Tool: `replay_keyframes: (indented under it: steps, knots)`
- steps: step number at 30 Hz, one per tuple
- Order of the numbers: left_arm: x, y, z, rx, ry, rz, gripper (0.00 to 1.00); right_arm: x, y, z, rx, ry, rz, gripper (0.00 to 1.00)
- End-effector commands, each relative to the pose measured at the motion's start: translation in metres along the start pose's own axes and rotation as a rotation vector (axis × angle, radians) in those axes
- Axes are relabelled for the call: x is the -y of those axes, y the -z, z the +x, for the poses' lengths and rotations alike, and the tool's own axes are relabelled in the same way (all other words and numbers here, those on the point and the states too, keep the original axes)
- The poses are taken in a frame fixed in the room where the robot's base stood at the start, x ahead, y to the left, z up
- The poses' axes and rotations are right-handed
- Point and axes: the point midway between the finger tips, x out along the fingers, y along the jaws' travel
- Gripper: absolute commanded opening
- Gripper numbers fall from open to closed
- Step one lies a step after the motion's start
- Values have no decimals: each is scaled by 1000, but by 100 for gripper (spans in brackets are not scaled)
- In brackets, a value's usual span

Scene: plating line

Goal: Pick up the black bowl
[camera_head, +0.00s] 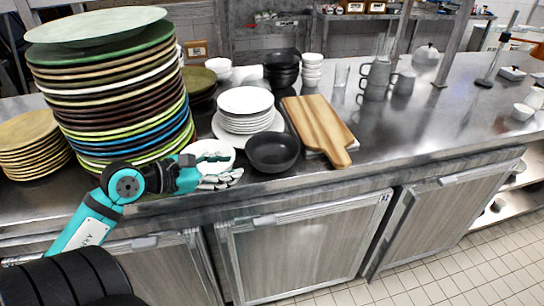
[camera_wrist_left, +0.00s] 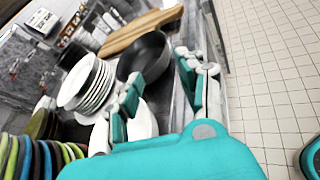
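The black bowl (camera_head: 273,152) stands upright and looks empty near the front edge of the steel counter. In the left wrist view the black bowl (camera_wrist_left: 148,54) lies ahead of the fingers, apart from them. My left gripper (camera_head: 225,180) is just left of the bowl and nearer the counter's front edge. In the left wrist view my left gripper (camera_wrist_left: 160,82) has its two fingers spread, with nothing held between them. My right gripper is not in view.
A white bowl (camera_head: 209,155) sits close behind my left gripper. White plates (camera_head: 246,115) stand behind the black bowl, and a wooden board (camera_head: 318,124) lies to its right. A tall plate stack (camera_head: 115,95) rises at left. The counter's right side (camera_head: 430,120) is mostly clear.

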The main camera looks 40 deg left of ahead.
Motion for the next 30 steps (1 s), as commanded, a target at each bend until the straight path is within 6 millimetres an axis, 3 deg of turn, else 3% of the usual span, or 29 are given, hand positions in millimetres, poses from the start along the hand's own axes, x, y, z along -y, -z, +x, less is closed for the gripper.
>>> replay_keyframes:
  steps: [5,15,25,30]
  knots:
    - [-2,0,25,-16,2,16,39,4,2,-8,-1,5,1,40]
    - [-1,0,97,-13,0,11,39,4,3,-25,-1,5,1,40]
    - [1,1,126,-13,0,9,39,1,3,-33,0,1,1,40]
    - [8,-3,152,-13,2,7,39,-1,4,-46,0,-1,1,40]
